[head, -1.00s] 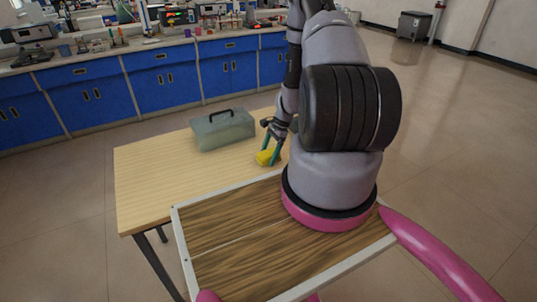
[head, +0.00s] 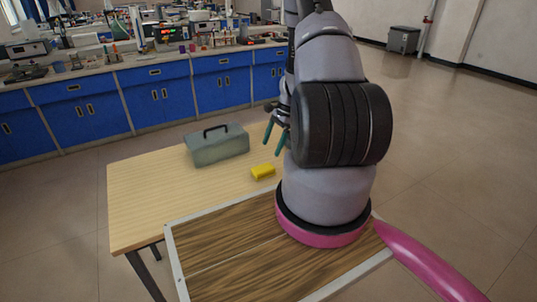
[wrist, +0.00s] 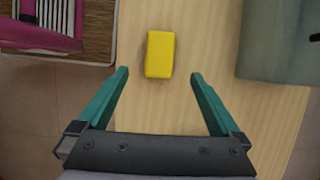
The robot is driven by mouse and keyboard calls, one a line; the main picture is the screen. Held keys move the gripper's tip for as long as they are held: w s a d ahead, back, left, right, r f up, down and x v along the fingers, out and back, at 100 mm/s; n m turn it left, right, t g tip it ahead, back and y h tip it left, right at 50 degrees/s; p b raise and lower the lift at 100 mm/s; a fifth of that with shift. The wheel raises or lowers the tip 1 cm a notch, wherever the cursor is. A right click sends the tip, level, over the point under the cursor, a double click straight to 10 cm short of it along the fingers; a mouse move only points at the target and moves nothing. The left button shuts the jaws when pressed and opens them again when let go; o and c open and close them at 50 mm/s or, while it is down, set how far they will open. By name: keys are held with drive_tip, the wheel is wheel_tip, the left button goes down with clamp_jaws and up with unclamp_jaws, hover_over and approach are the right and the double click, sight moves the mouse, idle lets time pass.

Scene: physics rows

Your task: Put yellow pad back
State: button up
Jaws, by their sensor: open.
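The yellow pad (head: 263,172) is a small yellow block lying flat on the light wooden table, in front of the grey toolbox and to its right. In the wrist view the pad (wrist: 160,54) lies beyond the fingertips, near the middle between them, clear of both. My gripper (head: 275,139) has teal fingers and is open and empty, raised above the table behind the pad. It also shows in the wrist view (wrist: 159,74) with its fingers spread wide.
A grey toolbox (head: 218,147) with a black handle stands on the table (head: 140,195). Its side shows at the right in the wrist view. Blue cabinets (head: 95,112) with a cluttered counter stand behind. The table's left part is clear.

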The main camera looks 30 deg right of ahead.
drive_tip(key=a+r+n+t+h, duration=0.1)
drive_tip(key=a+r+n, duration=0.25)
drive_tip(key=r, duration=1.05)
drive_tip(key=a+r+n+t, duration=0.25)
drive_tip(key=a+r, duration=0.25)
drive_tip(key=r, duration=0.9)
drive_tip(key=s+a+r+n+t, duration=0.2)
drive_tip(key=s+a+r+n, duration=0.1)
drive_tip(key=s+r, duration=0.6)
drive_tip(key=s+a+r+n+t+h, duration=0.1)
drive_tip(key=s+a+r+n, duration=0.3)
drive_tip(key=s+r, duration=0.5)
drive_tip(key=shift+s+a+r+t+h, duration=0.35)
drive_tip(key=shift+s+a+t, duration=0.1)
drive_tip(key=shift+s+a, duration=0.55)
